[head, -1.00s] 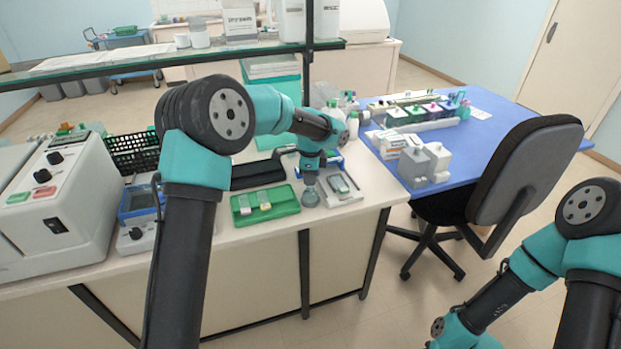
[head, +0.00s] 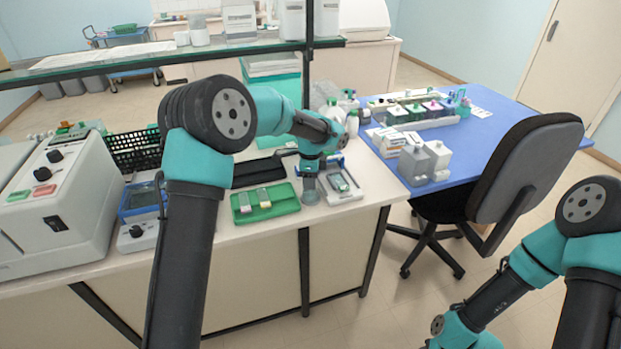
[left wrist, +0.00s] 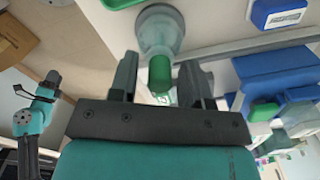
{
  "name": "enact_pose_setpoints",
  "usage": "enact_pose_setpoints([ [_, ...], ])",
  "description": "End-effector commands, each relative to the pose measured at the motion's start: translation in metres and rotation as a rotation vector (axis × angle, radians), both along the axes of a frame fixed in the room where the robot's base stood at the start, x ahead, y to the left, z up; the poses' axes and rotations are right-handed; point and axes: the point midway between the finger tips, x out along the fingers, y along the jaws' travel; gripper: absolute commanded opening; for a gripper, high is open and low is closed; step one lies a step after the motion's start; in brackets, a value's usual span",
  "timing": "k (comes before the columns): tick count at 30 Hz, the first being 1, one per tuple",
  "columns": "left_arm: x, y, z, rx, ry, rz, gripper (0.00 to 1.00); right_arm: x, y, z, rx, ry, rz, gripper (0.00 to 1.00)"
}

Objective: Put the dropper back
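The dropper shows as a green rubber bulb (left wrist: 160,74) in the left wrist view. It lines up with the neck of a clear glass bottle (left wrist: 161,30); whether its tube is inside is hard to tell. The bottle also shows in the head view (head: 309,190), standing on the bench right of the green tray. My left gripper (left wrist: 158,82) is open, one finger on each side of the bulb, with a visible gap at both sides. In the head view the left gripper (head: 310,169) is directly above the bottle. My right gripper is not in view.
A green slide tray (head: 282,207) lies left of the bottle. A grey tray (head: 346,193) lies right of it, near the bench's front edge. A blue-screened device (head: 140,201) stands further left. White bottles stand behind the left arm.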

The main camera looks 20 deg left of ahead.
Motion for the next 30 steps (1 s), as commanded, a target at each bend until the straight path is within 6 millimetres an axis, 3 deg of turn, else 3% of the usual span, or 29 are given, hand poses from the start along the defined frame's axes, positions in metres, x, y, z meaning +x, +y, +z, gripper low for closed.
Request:
enact_pose_setpoints([
  [14,0.001,-0.001,0.011,-0.001,-0.003,0.000,0.47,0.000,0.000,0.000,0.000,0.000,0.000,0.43],
  [30,0.001,0.000,0.104,0.000,-0.004,0.000,0.47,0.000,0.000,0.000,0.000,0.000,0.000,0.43],
])
